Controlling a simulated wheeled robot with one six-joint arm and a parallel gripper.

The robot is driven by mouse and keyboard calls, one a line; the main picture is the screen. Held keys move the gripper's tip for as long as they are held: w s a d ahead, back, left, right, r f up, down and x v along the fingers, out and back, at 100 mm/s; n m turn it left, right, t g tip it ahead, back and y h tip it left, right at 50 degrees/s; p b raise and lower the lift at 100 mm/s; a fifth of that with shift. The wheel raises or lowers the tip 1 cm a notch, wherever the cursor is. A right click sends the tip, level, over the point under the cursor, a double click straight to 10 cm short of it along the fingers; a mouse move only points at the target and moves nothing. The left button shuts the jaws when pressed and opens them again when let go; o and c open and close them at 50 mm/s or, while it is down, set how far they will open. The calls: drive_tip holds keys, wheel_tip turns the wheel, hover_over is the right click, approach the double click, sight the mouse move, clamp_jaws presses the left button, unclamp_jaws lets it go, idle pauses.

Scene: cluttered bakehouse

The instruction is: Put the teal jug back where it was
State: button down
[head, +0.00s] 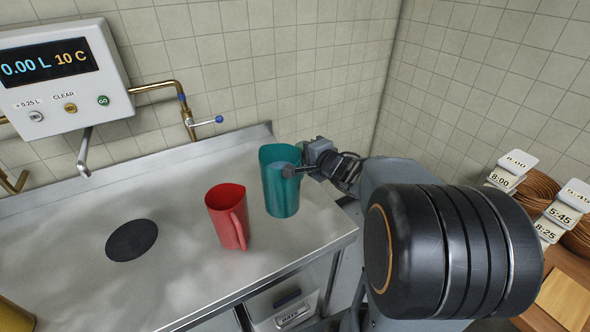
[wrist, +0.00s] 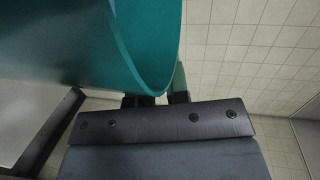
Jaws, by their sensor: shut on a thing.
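The teal jug (head: 281,187) is upright at the right end of the steel counter, close to the back edge. My gripper (head: 296,170) is at its right side, shut on it near the upper part. In the wrist view the teal jug (wrist: 100,45) fills the upper left, and my gripper (wrist: 157,98) shows below its rim, with the fingertips partly hidden behind the jug. I cannot tell whether the jug's base touches the counter.
A red jug (head: 227,216) stands just left of the teal jug. A round black pad (head: 132,240) lies bare on the counter (head: 60,262), below the spout of the wall dispenser (head: 62,75). Baskets with time cards (head: 540,188) stand at the right.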

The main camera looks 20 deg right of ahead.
drive_tip(key=w+d+f, duration=0.4)
drive_tip(key=w+f, duration=0.7)
drive_tip(key=f, duration=0.1)
drive_tip(key=shift+w+d, duration=0.15)
drive_tip(key=shift+d, duration=0.2)
drive_tip(key=c, duration=1.5)
unclamp_jaws()
drive_tip(key=shift+f, duration=0.2)
drive_tip(key=o, duration=0.4)
drive_tip(key=shift+r, duration=0.1)
